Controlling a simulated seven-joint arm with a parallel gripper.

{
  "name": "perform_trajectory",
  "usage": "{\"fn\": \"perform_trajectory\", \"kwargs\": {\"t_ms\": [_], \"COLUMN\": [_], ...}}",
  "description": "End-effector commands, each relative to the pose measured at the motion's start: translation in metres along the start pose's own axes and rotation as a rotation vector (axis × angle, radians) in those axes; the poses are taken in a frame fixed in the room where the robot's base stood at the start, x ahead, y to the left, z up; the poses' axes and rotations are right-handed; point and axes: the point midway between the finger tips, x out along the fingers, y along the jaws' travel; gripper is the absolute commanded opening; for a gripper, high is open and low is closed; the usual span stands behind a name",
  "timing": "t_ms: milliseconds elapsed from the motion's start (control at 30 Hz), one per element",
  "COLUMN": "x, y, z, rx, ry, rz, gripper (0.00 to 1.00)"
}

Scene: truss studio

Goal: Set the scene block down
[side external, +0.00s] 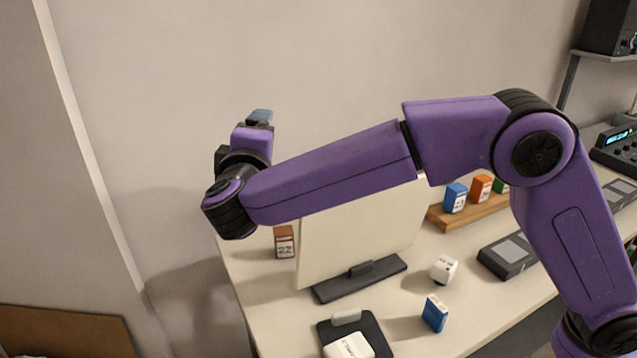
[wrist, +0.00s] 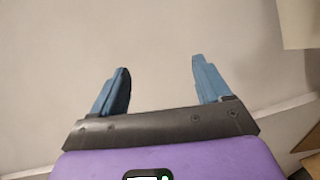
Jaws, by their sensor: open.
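My gripper (side external: 261,116) is raised above the far left end of the table, well clear of every block. In the wrist view my gripper (wrist: 160,68) has its two blue fingers spread apart, with only bare wall between them. I cannot tell which block is the scene block. A brown block marked 22 (side external: 284,242) stands at the left beside the cream panel. A blue block (side external: 434,314) stands near the front edge. A white block with dark marks (side external: 444,269) sits behind it. A white piece with lettering (side external: 349,347) lies on a black pad (side external: 374,334), partly cut off.
The cream panel (side external: 350,238) stands upright on a dark base (side external: 360,278) mid-table. A wooden rack (side external: 440,219) holds a blue block (side external: 455,198), an orange block (side external: 480,188) and a green one. Dark grey boxes lie at the right. Free tabletop (side external: 275,312) shows at the left.

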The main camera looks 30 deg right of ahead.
Motion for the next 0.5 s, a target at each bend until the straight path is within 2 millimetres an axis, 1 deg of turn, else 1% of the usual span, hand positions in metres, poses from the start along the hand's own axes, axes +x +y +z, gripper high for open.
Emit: {"fn": "perform_trajectory", "kwargs": {"t_ms": [33,167,300,500], "x": [0.011,0.034,0.060,0.088], "y": [-0.001,-0.010,-0.020,-0.037], "z": [0.008,0.029,0.055,0.085], "rx": [0.065,0.247,0.497,0.900], "ry": [-0.046,-0.176,-0.354,-0.648], "rz": [-0.032,-0.121,-0.218,-0.336], "gripper": [0.77,0.77,0.77,0.77]}}
